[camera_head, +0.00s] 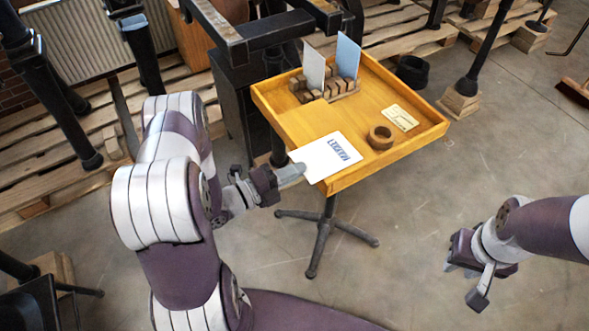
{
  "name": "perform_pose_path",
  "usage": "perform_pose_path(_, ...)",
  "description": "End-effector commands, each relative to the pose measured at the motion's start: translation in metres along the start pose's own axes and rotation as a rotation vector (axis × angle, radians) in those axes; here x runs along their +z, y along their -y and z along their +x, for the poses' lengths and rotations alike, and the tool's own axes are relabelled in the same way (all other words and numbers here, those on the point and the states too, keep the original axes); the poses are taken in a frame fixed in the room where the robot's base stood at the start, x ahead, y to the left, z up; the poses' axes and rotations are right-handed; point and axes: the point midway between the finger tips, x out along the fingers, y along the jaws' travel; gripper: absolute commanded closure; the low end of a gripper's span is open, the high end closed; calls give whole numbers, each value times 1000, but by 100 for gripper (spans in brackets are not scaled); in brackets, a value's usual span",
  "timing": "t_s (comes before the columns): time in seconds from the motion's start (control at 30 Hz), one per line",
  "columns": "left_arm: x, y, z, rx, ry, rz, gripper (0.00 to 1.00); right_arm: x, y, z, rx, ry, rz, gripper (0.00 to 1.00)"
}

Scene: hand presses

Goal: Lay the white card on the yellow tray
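A white card (328,155) with dark blue print is at the front left of the yellow tray (303,124). Its left edge overlaps the tray's left rim in the picture. I cannot tell whether the card touches the tray floor or is slightly above it. My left gripper (297,170) is just outside that rim, with its fingertips shut on the card's left edge. My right gripper (470,282) is open and empty, well off to the right of the tray above the floor.
On the tray, a wooden rack (339,88) holds an upright white card (313,66) and an upright blue card (347,56). A wooden ring (381,137) and a small cream card (400,118) lie to the right. A dark press (236,45) stands behind left.

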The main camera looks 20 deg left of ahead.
Motion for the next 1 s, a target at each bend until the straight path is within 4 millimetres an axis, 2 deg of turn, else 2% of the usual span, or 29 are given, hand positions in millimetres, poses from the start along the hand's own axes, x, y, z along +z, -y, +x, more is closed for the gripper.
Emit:
perform_pose_path(0.33,0,1,0,0,0,0,100,0,0,-1,0,0,0,69)
perform_pose_path(0.37,0,1,0,0,0,0,95,0,0,-1,0,0,0,69)
perform_pose_path(0.43,0,1,0,0,0,0,72,0,0,-1,0,0,0,69)
perform_pose_path(0.47,0,1,0,0,0,0,69,0,0,-1,0,0,0,69)
perform_pose_path(0.67,0,1,0,0,0,0,69,0,0,-1,0,0,0,69)
perform_pose_path(0.7,0,1,0,0,0,0,62,0,0,-1,0,0,0,69)
perform_pose_path(1.0,0,0,0,0,0,0,62,0,0,0,0,0,0,69)
